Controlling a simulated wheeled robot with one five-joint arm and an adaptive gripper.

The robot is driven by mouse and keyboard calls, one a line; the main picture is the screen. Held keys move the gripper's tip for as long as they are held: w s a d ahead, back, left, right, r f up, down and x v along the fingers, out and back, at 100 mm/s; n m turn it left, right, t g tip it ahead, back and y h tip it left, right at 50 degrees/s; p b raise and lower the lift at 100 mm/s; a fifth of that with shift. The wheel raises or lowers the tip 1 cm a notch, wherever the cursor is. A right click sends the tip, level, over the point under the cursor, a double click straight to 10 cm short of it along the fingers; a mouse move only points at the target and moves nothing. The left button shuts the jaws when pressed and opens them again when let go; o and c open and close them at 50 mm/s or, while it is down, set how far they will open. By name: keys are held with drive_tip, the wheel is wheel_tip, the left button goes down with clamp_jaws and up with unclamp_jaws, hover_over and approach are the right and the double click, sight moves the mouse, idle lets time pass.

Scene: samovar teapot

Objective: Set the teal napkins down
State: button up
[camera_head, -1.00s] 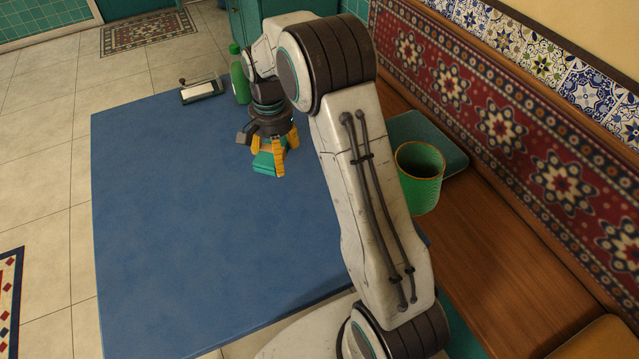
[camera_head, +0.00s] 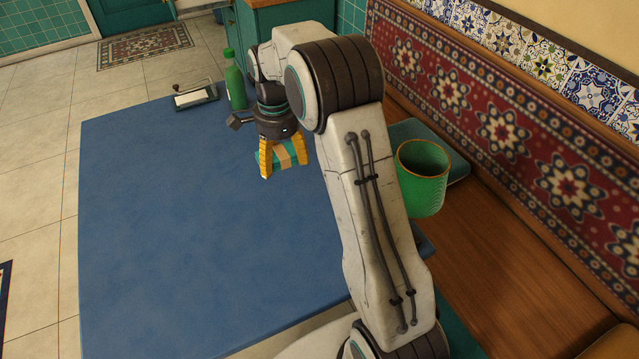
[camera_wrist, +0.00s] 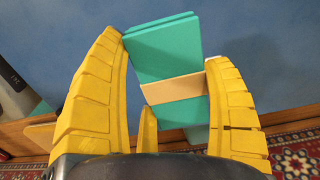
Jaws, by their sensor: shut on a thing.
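The teal napkins (camera_head: 284,155) are a folded stack with a tan band around the middle. My gripper (camera_head: 284,160) has its yellow fingers on both sides of the stack, over the far right part of the blue table (camera_head: 180,230). In the wrist view the napkins (camera_wrist: 165,50) lie between my fingers (camera_wrist: 178,85), with the tan band near the fingertips and the blue tabletop behind. I cannot tell whether the stack's underside touches the table.
A green bottle (camera_head: 235,82) stands at the table's far edge, just beyond my gripper. A small tray-like object with a handle (camera_head: 194,96) is to its left. The table's left and near parts are clear.

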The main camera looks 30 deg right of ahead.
drive_tip(key=s+d+f, duration=0.1)
drive_tip(key=d, duration=0.1)
drive_tip(key=s+d+f, duration=0.1)
drive_tip(key=d+f, duration=0.1)
drive_tip(key=d, duration=0.1)
drive_tip(key=s+d+f, duration=0.1)
drive_tip(key=d+f, duration=0.1)
drive_tip(key=d, duration=0.1)
drive_tip(key=shift+d+f+b, duration=0.15)
drive_tip(key=shift+b, duration=0.25)
drive_tip(key=shift+f, duration=2)
drive_tip(key=shift+f+b, duration=0.1)
drive_tip(key=shift+b, duration=0.2)
drive_tip(key=o, duration=1.2)
